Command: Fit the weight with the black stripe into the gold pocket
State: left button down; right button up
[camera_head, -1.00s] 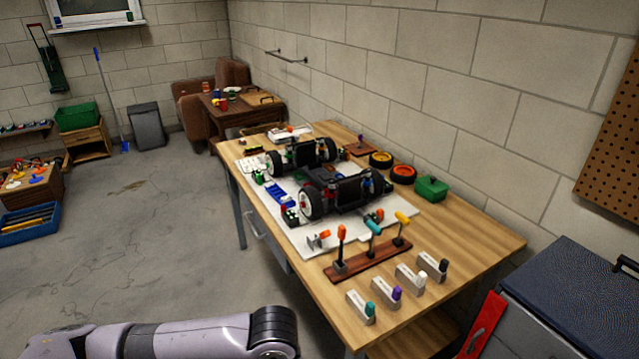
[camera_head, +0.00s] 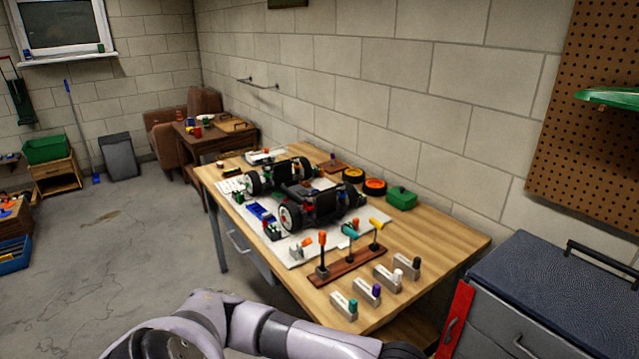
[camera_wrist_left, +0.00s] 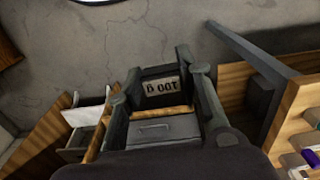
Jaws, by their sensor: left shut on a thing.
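The RC car (camera_head: 308,200) stands on a white mat (camera_head: 295,252) on the bench. I cannot make out a gold pocket. My right gripper is in neither view.
A tool cabinet (camera_head: 560,285) stands to the right.

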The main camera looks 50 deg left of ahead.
aim_at(306, 186)
jog(key=i+j, duration=0.1)
jog(key=j, duration=0.8)
jog(key=i+j, duration=0.1)
jog(key=j, duration=0.75)
jog(key=i+j, duration=0.1)
jog(key=j, duration=0.8)
